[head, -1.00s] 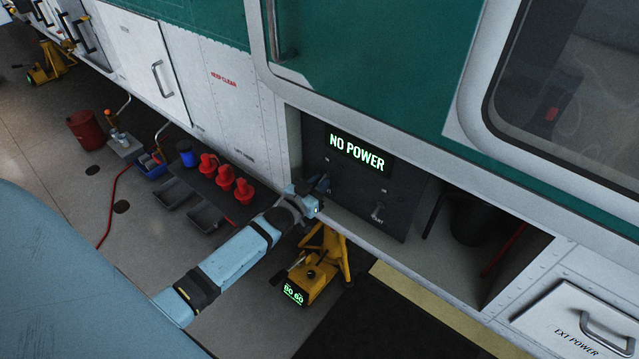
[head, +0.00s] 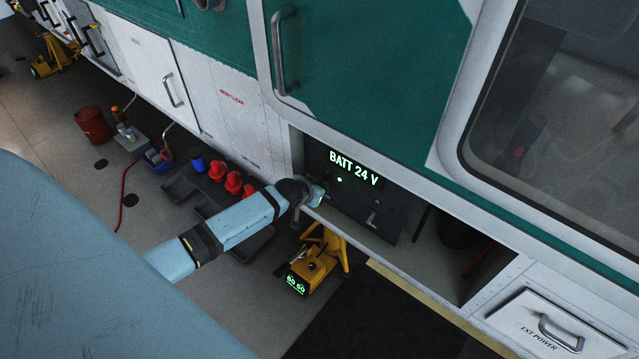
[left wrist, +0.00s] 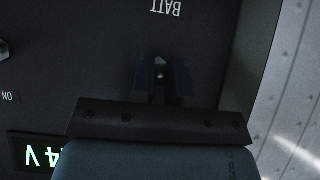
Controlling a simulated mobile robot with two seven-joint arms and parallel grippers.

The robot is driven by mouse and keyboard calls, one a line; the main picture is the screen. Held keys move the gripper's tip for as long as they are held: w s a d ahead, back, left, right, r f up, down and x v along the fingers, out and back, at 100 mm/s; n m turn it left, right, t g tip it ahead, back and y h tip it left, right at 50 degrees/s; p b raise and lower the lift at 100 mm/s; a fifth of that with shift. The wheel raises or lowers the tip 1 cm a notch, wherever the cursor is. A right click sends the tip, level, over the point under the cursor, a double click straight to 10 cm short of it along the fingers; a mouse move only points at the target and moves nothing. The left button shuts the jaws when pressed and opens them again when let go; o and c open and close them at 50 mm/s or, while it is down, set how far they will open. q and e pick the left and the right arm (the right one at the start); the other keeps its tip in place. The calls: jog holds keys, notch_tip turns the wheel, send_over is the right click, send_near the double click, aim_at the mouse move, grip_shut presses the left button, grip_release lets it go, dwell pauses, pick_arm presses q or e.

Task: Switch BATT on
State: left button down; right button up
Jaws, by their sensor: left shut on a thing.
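The dark switch panel (head: 352,205) sits in an open bay of the helicopter's side. Its display (head: 354,168) reads "BATT 24 V" in lit letters, and a small green light (head: 339,180) glows below it. My left gripper (head: 324,188) is at the left part of the panel. In the left wrist view the fingers (left wrist: 160,76) are shut on the BATT switch (left wrist: 159,62), a small bright tip between them. The BATT label (left wrist: 165,7) appears upside down beyond the fingers. The switch's exact tilt is mostly hidden by the fingers.
Another lever switch (head: 371,219) is on the panel's lower right. A dark bucket (head: 457,229) stands in the bay to the right. A yellow jack (head: 320,262) stands on the floor below. The EXT POWER door (head: 545,323) is closed at lower right.

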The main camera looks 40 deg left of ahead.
pick_arm(q)
jog(key=shift+r+g, duration=0.25)
jog(key=shift+g, duration=0.85)
jog(key=c, duration=1.1)
grip_release()
jog(key=shift+w, duration=0.1)
jog(key=b+v, duration=0.1)
jog(key=v, duration=1.3)
jog(key=shift+w+d+b, duration=0.1)
jog(key=shift+b, duration=0.2)
